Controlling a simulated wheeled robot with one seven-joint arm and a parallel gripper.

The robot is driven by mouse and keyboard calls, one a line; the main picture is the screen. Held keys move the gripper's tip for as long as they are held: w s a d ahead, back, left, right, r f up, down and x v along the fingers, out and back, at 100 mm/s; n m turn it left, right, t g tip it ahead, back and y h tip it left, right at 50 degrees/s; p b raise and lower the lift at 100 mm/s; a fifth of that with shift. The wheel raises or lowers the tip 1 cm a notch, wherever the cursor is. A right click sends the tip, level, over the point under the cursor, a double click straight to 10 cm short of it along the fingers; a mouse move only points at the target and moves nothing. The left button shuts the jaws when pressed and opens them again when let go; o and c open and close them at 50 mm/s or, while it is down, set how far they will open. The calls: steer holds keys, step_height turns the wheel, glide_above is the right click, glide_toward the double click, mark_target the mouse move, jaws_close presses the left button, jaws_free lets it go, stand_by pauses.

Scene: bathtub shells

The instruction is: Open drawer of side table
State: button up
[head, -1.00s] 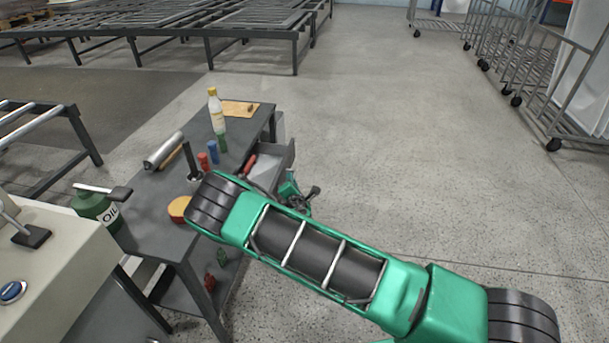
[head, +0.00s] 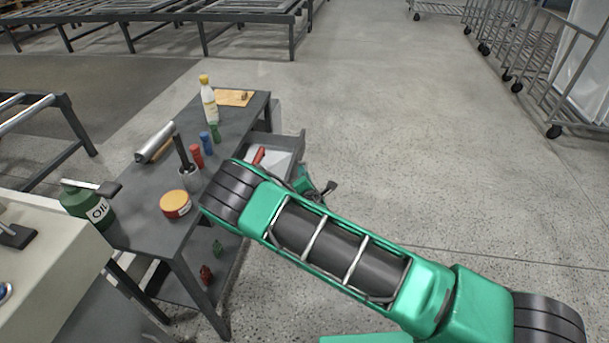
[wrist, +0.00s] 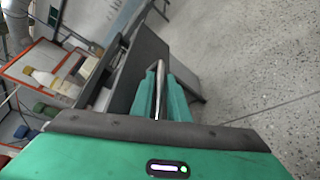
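The side table (head: 232,128) is dark grey and stands left of my arm in the head view. Its grey drawer (head: 299,148) sticks out to the right, clearly open, with a red-handled item (head: 259,155) inside. My gripper (head: 304,180) is at the drawer's front, mostly hidden behind my arm. In the wrist view, the green fingers of my gripper (wrist: 163,98) lie on both sides of the metal handle (wrist: 159,78) and appear closed on it. The grey drawer front (wrist: 138,70) is just beyond.
On the tabletop stand a bottle (head: 209,103), a wooden board (head: 234,97), a round tin (head: 175,204) and several small bottles. A beige machine (head: 45,265) is at lower left. The floor (head: 420,170) right of the table is clear; wheeled carts (head: 570,90) stand far right.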

stand_by(0.3)
steer(key=v, duration=1)
steer(key=shift+s, duration=0.3)
steer(key=shift+d+r, duration=0.1)
